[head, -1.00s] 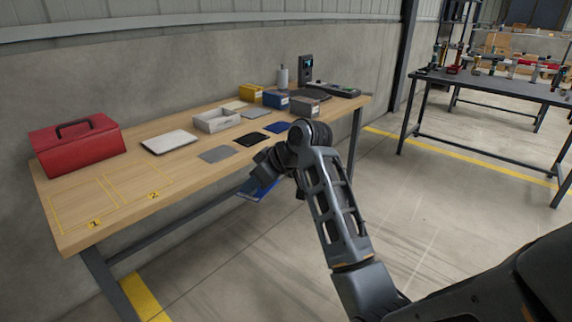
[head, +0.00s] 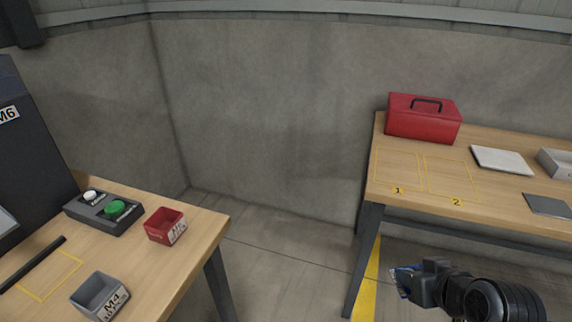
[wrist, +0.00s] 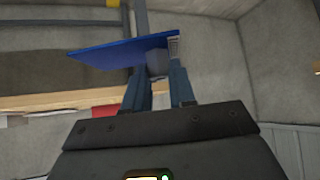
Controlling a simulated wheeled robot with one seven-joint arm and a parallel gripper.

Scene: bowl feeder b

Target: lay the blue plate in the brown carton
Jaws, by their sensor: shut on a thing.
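My gripper (wrist: 162,57) is shut on the edge of the blue plate (wrist: 118,54), a thin flat blue sheet that juts out to the left of the fingers in the wrist view. In the head view my gripper (head: 412,283) is at the lower right, in front of the right-hand workbench and lower than its top. Only a small bit of the blue plate (head: 397,280) shows there. The brown carton is in neither current view.
The right-hand workbench (head: 402,200) carries a red toolbox (head: 424,121), a pale flat panel (head: 501,160), a grey plate (head: 548,205) and marked spaces 1 and 2. The left-hand table (head: 190,232) holds a red bin (head: 165,226), a grey bin (head: 100,296) and a button box (head: 103,213). Floor is clear between them.

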